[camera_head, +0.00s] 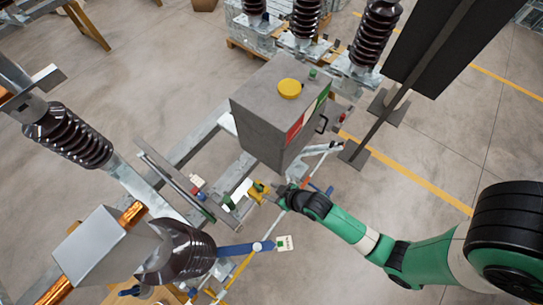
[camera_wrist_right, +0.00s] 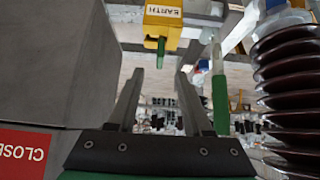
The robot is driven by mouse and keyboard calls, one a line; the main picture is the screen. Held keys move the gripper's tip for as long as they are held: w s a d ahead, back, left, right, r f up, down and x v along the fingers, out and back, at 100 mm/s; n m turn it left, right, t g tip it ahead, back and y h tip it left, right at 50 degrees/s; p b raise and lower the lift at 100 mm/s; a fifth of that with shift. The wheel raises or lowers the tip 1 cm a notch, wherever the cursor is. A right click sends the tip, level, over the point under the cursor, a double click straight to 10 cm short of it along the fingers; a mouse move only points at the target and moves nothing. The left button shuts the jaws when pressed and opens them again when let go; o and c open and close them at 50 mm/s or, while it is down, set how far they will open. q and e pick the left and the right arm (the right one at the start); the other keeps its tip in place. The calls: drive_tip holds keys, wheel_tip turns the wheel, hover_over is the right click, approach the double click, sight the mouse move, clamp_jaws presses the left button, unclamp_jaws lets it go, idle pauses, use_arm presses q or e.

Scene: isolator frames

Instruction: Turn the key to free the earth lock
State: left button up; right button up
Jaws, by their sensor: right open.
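In the right wrist view the lock (camera_wrist_right: 163,22) carries a white label reading EARTH. A green key (camera_wrist_right: 161,48) projects from its lower face toward my gripper. My right gripper (camera_wrist_right: 161,75) is open, with one finger on each side of the key's line. The key's end appears just beyond the fingertips, and no contact shows. In the head view my right gripper (camera_head: 279,194) is close to the lock's right side. My left gripper is not in view.
The grey box (camera_head: 262,112) with red and green panels and a yellow cap stands close by. A green-handled rod (camera_wrist_right: 219,95) and a ribbed insulator (camera_wrist_right: 285,70) are right in the wrist view. A blue lever (camera_head: 240,249) with a tag lies below the lock.

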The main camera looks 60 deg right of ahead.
sight(260, 188)
drive_tip(key=b+x, duration=0.7)
drive_tip(key=x, duration=0.3)
drive_tip(key=shift+s+f+b, duration=0.2)
drive_tip(key=shift+b, duration=0.15)
drive_tip(key=shift+w+f, duration=0.15)
drive_tip(key=shift+w, duration=0.25)
clamp_jaws()
idle(0.9)
